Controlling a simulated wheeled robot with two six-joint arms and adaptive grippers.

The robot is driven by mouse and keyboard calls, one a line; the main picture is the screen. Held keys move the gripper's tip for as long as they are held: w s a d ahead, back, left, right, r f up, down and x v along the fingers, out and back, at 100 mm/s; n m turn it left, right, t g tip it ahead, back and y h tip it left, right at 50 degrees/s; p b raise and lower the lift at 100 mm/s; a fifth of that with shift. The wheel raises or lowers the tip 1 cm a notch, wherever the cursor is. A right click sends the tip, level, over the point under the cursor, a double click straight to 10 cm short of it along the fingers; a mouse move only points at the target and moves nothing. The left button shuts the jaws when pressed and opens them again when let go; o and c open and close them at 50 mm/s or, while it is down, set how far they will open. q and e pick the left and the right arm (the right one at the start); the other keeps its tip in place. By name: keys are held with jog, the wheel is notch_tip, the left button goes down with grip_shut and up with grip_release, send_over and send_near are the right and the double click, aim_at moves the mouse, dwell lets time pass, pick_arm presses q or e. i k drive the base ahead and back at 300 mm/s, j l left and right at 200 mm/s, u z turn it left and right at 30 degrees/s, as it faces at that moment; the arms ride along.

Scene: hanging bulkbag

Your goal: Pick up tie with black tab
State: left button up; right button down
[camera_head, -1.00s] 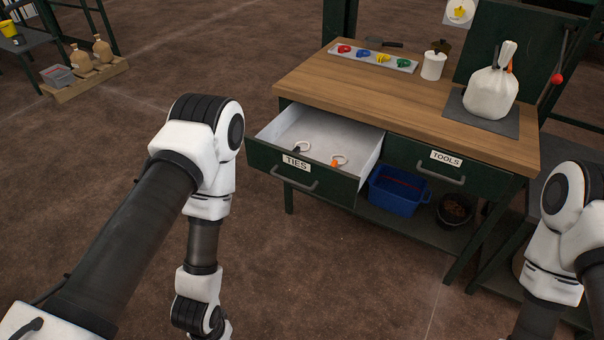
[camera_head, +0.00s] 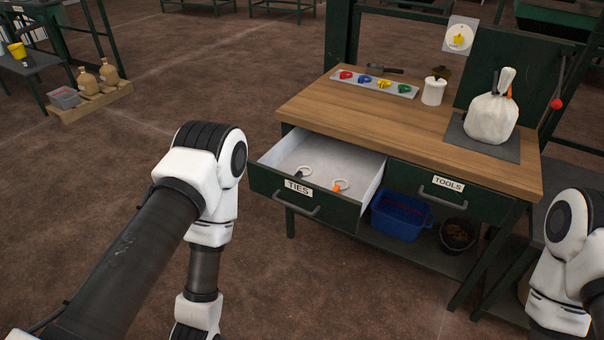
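The tie with the black tab (camera_head: 302,172) is a pale ring with a dark tab and lies in the open drawer marked TIES (camera_head: 277,181). A second tie, with an orange tab (camera_head: 340,185), lies to its right in the same drawer. My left arm comes in at the left and hangs down, short of the drawer in the picture; its gripper is below the frame. My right arm is at the right edge, and its gripper is also out of view.
The wooden workbench (camera_head: 420,130) carries a tray of coloured pieces (camera_head: 374,84), a white canister (camera_head: 433,92) and a white bag (camera_head: 491,118) on a dark mat. The TOOLS drawer (camera_head: 447,190) is shut. A blue bin (camera_head: 400,217) and black bucket (camera_head: 459,235) stand underneath.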

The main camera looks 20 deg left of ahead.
aim_at(299, 175)
jog(key=z, duration=0.4)
jog(key=j+z, duration=0.45)
jog(key=i+j+z, duration=0.1)
jog(key=j+z, duration=0.15)
jog(key=z, duration=0.2)
jog(key=j+z, duration=0.45)
jog(key=k+j+z, duration=0.15)
jog(key=z, duration=0.25)
jog(key=j, duration=0.1)
